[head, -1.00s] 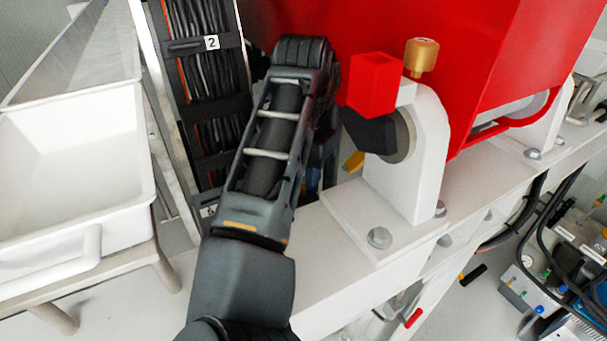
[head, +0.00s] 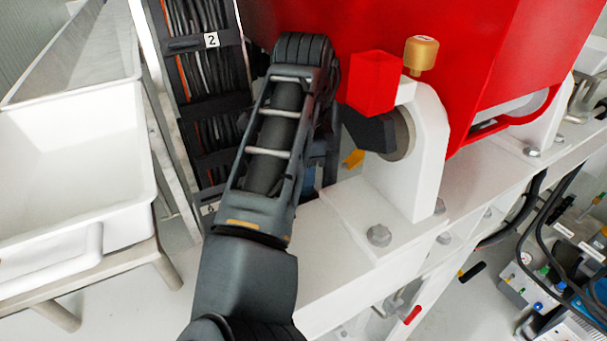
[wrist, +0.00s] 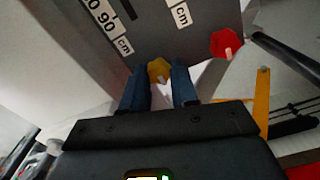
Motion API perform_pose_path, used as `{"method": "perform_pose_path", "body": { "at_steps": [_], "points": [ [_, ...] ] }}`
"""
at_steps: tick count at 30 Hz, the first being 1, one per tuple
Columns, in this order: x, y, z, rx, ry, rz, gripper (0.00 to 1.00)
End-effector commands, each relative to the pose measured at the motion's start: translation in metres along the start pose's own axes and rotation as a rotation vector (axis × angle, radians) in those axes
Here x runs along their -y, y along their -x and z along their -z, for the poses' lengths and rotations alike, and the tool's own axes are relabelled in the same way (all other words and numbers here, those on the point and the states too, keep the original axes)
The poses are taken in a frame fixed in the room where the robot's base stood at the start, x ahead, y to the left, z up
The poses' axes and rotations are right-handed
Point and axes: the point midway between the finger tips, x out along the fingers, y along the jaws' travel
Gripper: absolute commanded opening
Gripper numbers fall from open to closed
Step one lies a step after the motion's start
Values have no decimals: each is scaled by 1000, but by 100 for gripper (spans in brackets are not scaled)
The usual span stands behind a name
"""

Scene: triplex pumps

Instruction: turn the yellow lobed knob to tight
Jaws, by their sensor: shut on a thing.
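The yellow lobed knob (wrist: 158,69) shows in the wrist view between the tips of my gripper (wrist: 159,84). A light pointer mark shows on the knob's near side. My two blue fingers are closed around it, one on each side; the exact contact is hard to see. The knob sits at the lower edge of a grey panel (wrist: 165,35) with white labels reading "90" and "cm". In the head view my arm hides the knob and most of my gripper. A small yellow piece (head: 354,159) shows beside my wrist there, but I cannot tell what it is.
A red lobed knob (wrist: 225,43) and a yellow bar (wrist: 262,100) lie right of my gripper in the wrist view. In the head view, a white bracket (head: 425,150) with a red block (head: 372,82) stands close right of my arm. A white tray (head: 75,160) is at left.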

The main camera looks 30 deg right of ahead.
Motion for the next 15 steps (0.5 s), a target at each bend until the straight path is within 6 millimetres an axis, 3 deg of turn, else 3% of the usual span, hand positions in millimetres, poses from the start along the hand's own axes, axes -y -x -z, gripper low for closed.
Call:
{"method": "perform_pose_path", "body": {
  "at_steps": [15],
  "points": [
    [0,0,0,0,-53,-1,0]
  ]
}}
